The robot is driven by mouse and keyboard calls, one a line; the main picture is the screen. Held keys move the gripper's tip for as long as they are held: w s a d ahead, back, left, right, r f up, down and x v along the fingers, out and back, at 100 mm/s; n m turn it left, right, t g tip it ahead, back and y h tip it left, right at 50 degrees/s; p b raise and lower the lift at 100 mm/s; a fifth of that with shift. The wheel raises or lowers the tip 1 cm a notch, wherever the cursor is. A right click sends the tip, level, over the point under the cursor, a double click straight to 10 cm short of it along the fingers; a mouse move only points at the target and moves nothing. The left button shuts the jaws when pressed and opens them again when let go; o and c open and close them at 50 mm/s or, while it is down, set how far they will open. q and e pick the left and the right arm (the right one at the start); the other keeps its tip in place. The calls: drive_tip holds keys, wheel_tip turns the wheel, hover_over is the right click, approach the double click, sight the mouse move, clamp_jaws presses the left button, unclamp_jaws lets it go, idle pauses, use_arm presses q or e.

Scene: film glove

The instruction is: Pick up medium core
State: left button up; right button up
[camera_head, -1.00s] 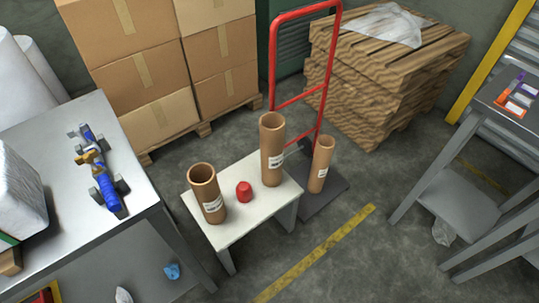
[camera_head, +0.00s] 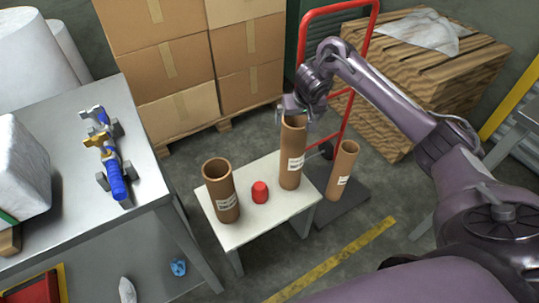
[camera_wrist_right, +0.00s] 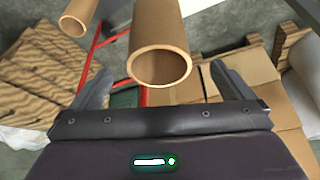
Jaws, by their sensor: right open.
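Three brown cardboard cores with white labels stand upright. A tall core (camera_head: 291,165) is at the back right of the small white table (camera_head: 240,233). A shorter, wide core (camera_head: 222,196) is at its front left. A slim core (camera_head: 342,170) stands on the hand truck's base plate. I cannot read which is medium. My right gripper (camera_head: 294,108) is open at the top of the tall core. In the right wrist view that core's open end (camera_wrist_right: 160,68) lies between the two spread fingers, with gaps on both sides. My left gripper is out of view.
A red object (camera_head: 260,192) sits between the two cores on the table. The red hand truck (camera_head: 308,50) stands behind. A steel bench (camera_head: 145,180) with a blue tape tool (camera_head: 107,160) is at left. Stacked boxes (camera_head: 180,118) stand at the back.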

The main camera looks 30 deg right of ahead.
drive_tip(key=x, duration=0.2)
drive_tip(key=b+x, duration=0.1)
drive_tip(key=x, duration=0.4)
drive_tip(key=shift+w+d+f+b, duration=0.2)
drive_tip(key=shift+w+d+b, duration=0.15)
drive_tip(key=shift+w, duration=0.1)
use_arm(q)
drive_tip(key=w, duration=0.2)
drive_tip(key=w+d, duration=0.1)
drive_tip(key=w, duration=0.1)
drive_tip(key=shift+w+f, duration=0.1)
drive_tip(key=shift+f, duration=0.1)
use_arm(e)
drive_tip(key=shift+a, duration=0.1)
drive_tip(key=shift+c, duration=0.3)
drive_tip(key=c, duration=1.3)
drive_tip(key=shift+r, duration=0.15)
